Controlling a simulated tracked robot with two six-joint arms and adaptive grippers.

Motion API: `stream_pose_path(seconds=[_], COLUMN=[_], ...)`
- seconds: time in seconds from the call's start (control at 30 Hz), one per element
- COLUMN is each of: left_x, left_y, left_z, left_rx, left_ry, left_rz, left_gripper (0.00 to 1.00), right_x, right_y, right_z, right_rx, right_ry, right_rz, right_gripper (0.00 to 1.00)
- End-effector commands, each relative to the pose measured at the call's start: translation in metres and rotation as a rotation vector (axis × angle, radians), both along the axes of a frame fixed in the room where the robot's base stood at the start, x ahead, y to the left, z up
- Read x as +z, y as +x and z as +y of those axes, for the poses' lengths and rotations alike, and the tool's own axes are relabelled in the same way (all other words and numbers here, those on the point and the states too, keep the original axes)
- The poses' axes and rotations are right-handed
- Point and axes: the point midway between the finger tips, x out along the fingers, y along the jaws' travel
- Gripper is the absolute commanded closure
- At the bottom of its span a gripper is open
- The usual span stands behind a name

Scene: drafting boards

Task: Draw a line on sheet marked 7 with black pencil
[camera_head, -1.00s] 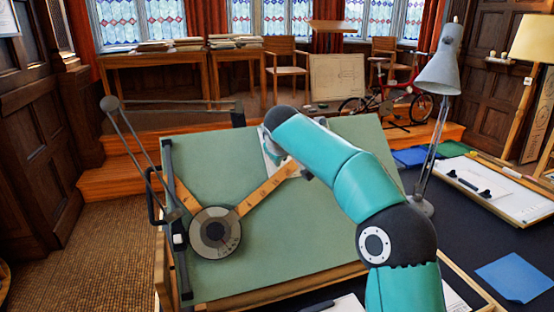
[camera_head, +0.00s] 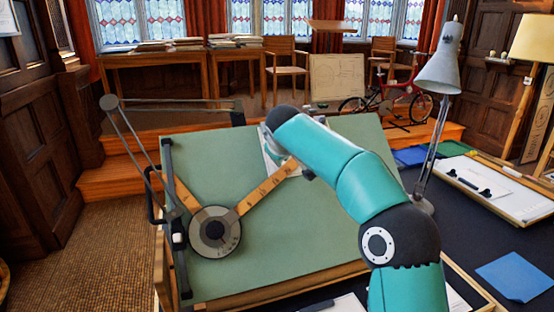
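A green drafting board (camera_head: 330,240) stands tilted in front of me. A white sheet (camera_head: 269,152) on it shows only as a narrow strip beside my teal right arm, and I can read no number on it. That arm reaches in from the lower right over the board. Its gripper is almost wholly hidden behind the arm links; a small grey part shows near the ruler's upper end, and I cannot tell its state. I cannot make out a black pencil. My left gripper is out of view.
A drafting machine with a round head (camera_head: 215,231) and two wooden rulers (camera_head: 262,190) lies on the board's left. A grey lamp (camera_head: 440,72) stands at right.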

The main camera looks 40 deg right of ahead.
Motion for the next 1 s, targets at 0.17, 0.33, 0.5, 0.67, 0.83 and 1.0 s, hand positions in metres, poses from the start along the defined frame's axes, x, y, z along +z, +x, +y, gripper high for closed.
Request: stream_pose_path(seconds=[0.17, 0.33, 0.5, 0.67, 0.83, 1.0], left_x=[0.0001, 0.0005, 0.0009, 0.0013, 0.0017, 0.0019], left_y=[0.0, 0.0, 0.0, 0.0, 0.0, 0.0], left_z=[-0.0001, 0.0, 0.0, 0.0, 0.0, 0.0], left_rx=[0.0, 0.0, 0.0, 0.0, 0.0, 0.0], left_ry=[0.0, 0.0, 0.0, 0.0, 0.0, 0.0], left_rz=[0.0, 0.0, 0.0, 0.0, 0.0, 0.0], left_gripper=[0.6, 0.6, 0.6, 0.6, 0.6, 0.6], right_x=[-0.0003, -0.0013, -0.0026, -0.0036, -0.0048, -0.0045], right_y=[0.0004, 0.0015, 0.0028, 0.0039, 0.0051, 0.005], right_z=[0.0001, 0.0, -0.0003, -0.0006, -0.0011, -0.0014], right_rx=[0.0, 0.001, 0.001, 0.001, 0.001, 0.0], right_ry=[0.0, -0.001, -0.001, -0.001, -0.001, 0.0], right_rz=[0.0, 0.0, 0.0, 0.0, 0.0, 0.0], right_gripper=[1.0, 1.0, 1.0, 1.0, 1.0, 1.0])
